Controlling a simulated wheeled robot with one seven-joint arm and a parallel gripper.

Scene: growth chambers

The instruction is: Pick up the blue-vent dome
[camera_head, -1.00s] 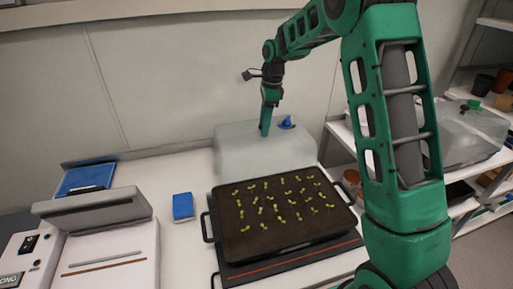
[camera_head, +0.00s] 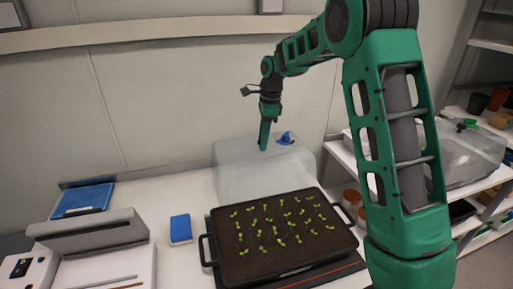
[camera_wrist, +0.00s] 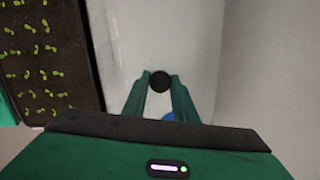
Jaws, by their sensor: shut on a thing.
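The blue-vent dome (camera_head: 250,178) is a translucent cover standing on the bench behind the seedling tray, near the wall. Its blue vent (camera_head: 285,138) is on top, right of my gripper (camera_head: 264,148). In the wrist view, the fingers of my gripper (camera_wrist: 160,88) are shut on the dome's black knob (camera_wrist: 160,82). The blue vent (camera_wrist: 168,117) shows partly between the fingers, close to the gripper body. The dome looks level. I cannot tell whether its base touches the bench, as the tray hides part of its lower edge.
A black tray of seedlings (camera_head: 225,262) sits on a dark mat in front of the dome. A blue box (camera_head: 180,229) and a grey device (camera_head: 95,240) stand left. Another clear dome with a green vent (camera_head: 467,124) is on the right shelf. The wall is close behind.

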